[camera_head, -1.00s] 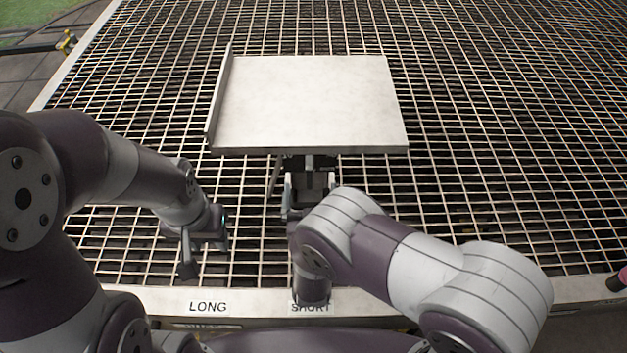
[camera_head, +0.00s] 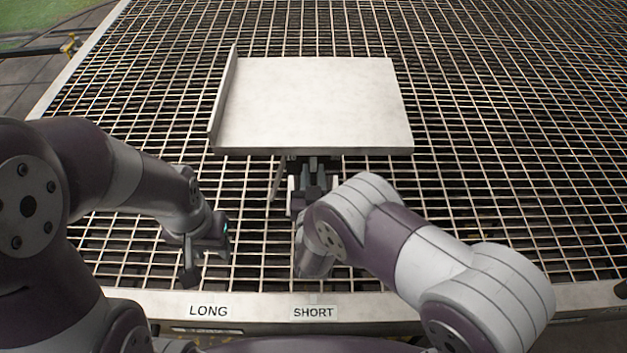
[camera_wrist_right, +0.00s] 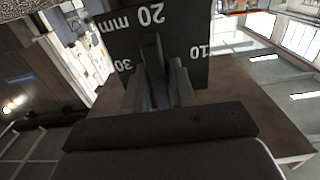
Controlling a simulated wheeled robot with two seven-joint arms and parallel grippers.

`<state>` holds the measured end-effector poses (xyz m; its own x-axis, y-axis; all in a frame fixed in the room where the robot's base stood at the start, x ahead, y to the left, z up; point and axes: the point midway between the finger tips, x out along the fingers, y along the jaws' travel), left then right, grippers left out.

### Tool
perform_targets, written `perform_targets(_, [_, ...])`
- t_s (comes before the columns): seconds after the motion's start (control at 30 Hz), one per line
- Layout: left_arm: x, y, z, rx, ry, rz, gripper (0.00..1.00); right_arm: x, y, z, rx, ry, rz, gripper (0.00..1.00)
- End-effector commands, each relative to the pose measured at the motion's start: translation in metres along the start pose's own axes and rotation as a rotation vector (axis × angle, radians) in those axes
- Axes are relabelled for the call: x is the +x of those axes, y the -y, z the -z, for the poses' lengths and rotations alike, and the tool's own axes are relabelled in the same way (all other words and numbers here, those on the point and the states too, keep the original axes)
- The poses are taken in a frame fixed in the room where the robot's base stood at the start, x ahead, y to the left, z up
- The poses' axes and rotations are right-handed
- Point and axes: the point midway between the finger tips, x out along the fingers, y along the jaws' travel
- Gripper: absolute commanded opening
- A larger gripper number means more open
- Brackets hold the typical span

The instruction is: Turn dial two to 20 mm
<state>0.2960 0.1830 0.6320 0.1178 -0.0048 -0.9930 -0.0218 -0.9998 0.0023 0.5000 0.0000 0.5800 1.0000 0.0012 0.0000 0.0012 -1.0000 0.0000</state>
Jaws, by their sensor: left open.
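A dark dial plate (camera_wrist_right: 190,55) with white marks 10, 20 mm and 30 shows upside down in the right wrist view. Its dark pointer knob (camera_wrist_right: 152,60) stands close to the 20 mark. My right gripper (camera_wrist_right: 161,75) has its grey fingers on both sides of this knob and appears shut on it. In the head view my right gripper (camera_head: 311,190) is at the dark mechanism below the front edge of the pale plate, and the dial face is hidden there. My left gripper (camera_head: 207,262) is open and empty above the grating, left of the mechanism.
A pale metal plate (camera_head: 315,105) with a raised left edge stands over the wire grating (camera_head: 500,190). Labels LONG (camera_head: 208,311) and SHORT (camera_head: 313,312) are on the front rail (camera_head: 260,309). The grating to the right is clear.

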Motion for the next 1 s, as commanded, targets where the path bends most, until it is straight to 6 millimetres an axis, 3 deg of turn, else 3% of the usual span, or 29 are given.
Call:
perform_targets(0.27, [-0.005, 0.0, 0.001, 0.0, 0.0, 0.0, 0.43, 0.0, 0.0, 0.002, -0.062, 0.0, 0.0, 0.0])
perform_targets(1.0, [-0.035, 0.0, 0.004, 0.0, 0.0, 0.0, 0.43, 0.0, 0.0, 0.002, -0.759, 0.001, 0.001, 0.0])
